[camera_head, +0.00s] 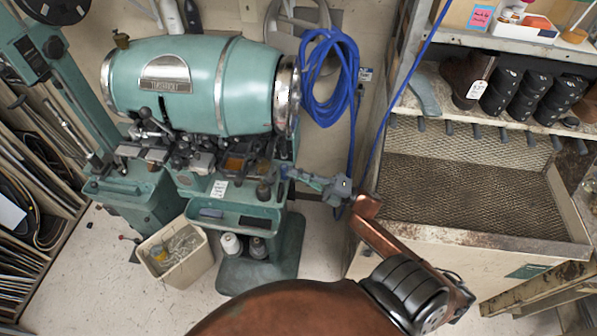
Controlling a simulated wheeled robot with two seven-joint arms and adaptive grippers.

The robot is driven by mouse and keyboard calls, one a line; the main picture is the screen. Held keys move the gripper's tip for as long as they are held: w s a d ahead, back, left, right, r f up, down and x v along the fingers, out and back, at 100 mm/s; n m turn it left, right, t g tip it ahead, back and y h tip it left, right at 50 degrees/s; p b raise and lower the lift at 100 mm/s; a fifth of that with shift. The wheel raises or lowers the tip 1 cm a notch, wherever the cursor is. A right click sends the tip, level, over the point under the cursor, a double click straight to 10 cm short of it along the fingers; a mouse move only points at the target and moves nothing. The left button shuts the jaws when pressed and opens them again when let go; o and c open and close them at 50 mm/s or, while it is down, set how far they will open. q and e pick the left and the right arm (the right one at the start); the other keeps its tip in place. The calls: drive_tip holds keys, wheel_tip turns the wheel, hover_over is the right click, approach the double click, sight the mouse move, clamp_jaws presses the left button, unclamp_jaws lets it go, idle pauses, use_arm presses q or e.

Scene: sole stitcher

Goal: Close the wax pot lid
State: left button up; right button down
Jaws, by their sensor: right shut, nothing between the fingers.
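The teal sole stitcher (205,85) stands left of centre, with a teal barrel-shaped body above a working deck. An amber-brown patch (236,165) shows among the metal parts on the deck; it may be the wax pot, but I cannot tell for sure. A small dark round container (263,191) sits just right of it. The lid is too small to make out, so I cannot tell how far it stands open. My right gripper (290,174) reaches in from the right, shut and empty, its tips by the deck's right edge. I cannot tell whether it touches anything. My left gripper is out of view.
A blue coiled hose (331,80) hangs on the wall behind my right gripper. A rusty mesh-lined bench (455,195) stands right, below a shelf with dark shoe forms (520,95). A beige bin (175,258) stands on the floor left of the stitcher's base.

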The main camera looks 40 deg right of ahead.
sight(265, 161)
drive_tip(key=p+x, duration=0.3)
drive_tip(key=x, duration=0.6)
drive_tip(key=shift+r, duration=0.1)
drive_tip(key=shift+w+a, duration=0.2)
drive_tip(key=shift+w, duration=0.15)
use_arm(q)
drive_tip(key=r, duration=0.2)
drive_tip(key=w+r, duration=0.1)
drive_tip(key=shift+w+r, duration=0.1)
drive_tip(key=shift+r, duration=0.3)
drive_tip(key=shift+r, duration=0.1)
use_arm(e)
drive_tip(key=shift+a+r, duration=0.1)
drive_tip(key=shift+r, duration=0.05)
